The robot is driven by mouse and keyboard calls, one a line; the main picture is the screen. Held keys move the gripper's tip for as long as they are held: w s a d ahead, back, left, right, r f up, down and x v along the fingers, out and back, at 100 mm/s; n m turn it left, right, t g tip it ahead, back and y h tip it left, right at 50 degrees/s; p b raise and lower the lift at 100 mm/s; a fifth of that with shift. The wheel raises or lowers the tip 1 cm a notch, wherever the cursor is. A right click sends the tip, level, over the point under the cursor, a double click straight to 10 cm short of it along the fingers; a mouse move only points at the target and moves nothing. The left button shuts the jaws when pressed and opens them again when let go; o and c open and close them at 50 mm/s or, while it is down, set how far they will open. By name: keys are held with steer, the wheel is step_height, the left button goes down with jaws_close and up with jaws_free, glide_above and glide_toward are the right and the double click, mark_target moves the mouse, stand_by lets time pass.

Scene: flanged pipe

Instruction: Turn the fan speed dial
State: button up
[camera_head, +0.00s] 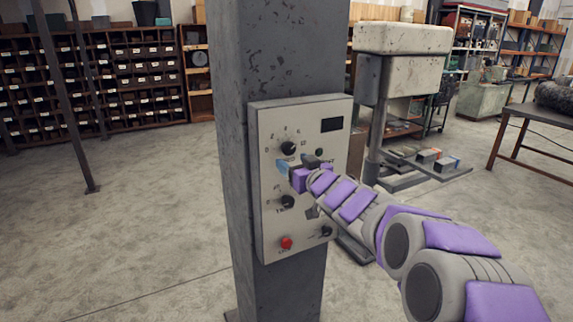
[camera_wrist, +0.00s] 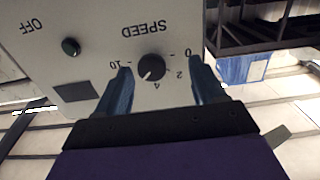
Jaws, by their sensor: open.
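The SPEED dial (camera_head: 288,148) is a small black knob with a number scale, at the upper left of the grey control panel (camera_head: 275,225). In the wrist view the dial (camera_wrist: 152,67) appears upside down, with SPEED printed by it and numbers around it. My gripper (camera_head: 297,165) is in front of the panel, just below the dial in the head view. In the wrist view my gripper (camera_wrist: 160,70) is open, with one blue finger on each side of the dial. I see no clear contact with the knob. Its exact setting is hard to read.
The panel is fixed to a grey column (camera_head: 230,60). It also carries a dark green button (camera_wrist: 71,47) by OFF, a dark display (camera_head: 331,125), lower black knobs (camera_head: 287,202) (camera_head: 325,231) and a red button (camera_head: 286,243). Open floor lies to the left.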

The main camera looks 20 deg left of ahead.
steer(key=p+v, duration=0.1)
steer(key=v, duration=1.3)
steer(key=shift+d, duration=0.3)
stand_by(0.6)
steer(key=shift+d+r+p, duration=0.1)
steer(key=shift+p, duration=0.35)
steer(key=shift+d, duration=0.1)
steer(key=v, duration=1.7)
steer(key=shift+f, duration=0.25)
